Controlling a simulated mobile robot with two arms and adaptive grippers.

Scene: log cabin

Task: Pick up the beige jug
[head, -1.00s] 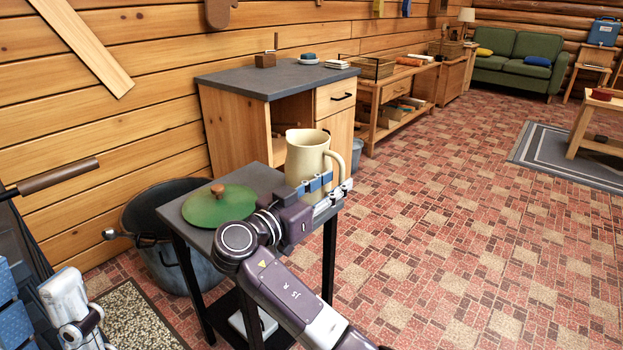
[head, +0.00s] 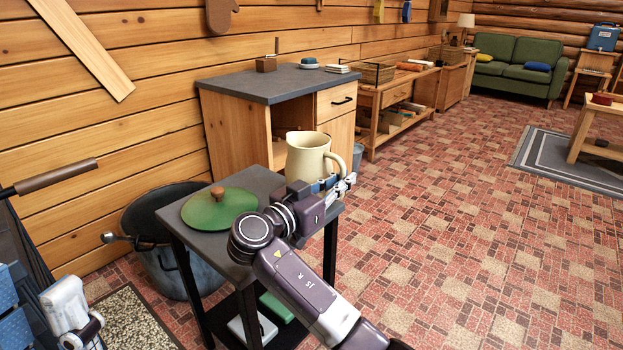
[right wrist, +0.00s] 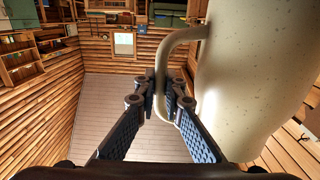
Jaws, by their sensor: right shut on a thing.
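The beige jug (head: 306,155) is upright at the right end of the small dark side table (head: 262,180), its handle to the right. My right gripper (head: 340,186) is shut on the lower part of the handle. In the right wrist view, the fingers (right wrist: 161,96) close around the handle, with the jug body (right wrist: 255,75) to their right. The jug's base is hidden behind my gripper in the head view, so I cannot tell whether it touches the tabletop. Part of my left gripper (head: 62,305) shows at the lower left; its fingertips are unclear.
A green lid (head: 219,210) with a wooden knob lies left of the jug. A large dark pot (head: 165,245) stands on the floor beside the table. A wooden cabinet (head: 235,130) is close behind. The tiled floor (head: 470,220) to the right is open.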

